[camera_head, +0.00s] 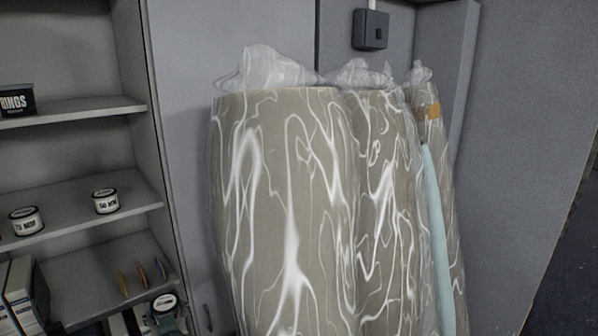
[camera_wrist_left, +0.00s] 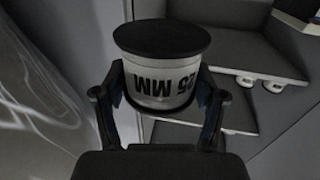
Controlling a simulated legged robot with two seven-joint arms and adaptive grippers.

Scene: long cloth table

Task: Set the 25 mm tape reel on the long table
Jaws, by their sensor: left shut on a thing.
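The 25 mm tape reel (camera_wrist_left: 158,88), white with a black rim and the label "25 MM" upside down, sits between the fingers of my left gripper (camera_wrist_left: 160,103) in the left wrist view. The gripper is shut on its sides. In the head view the reel (camera_head: 165,303) shows at the bottom left, in front of the lower shelf, with my left gripper (camera_head: 164,318) around it, partly cut off by the frame's edge. The long table is not in view. My right gripper is not in view.
Tall plastic-wrapped marbled rolls (camera_head: 290,210) stand right of the grey shelf unit (camera_head: 75,195). A 75 mm reel (camera_head: 26,222) and a 50 mm reel (camera_head: 106,201) sit on the middle shelf. White binders (camera_head: 22,290) stand below. A dark box (camera_head: 15,101) is above.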

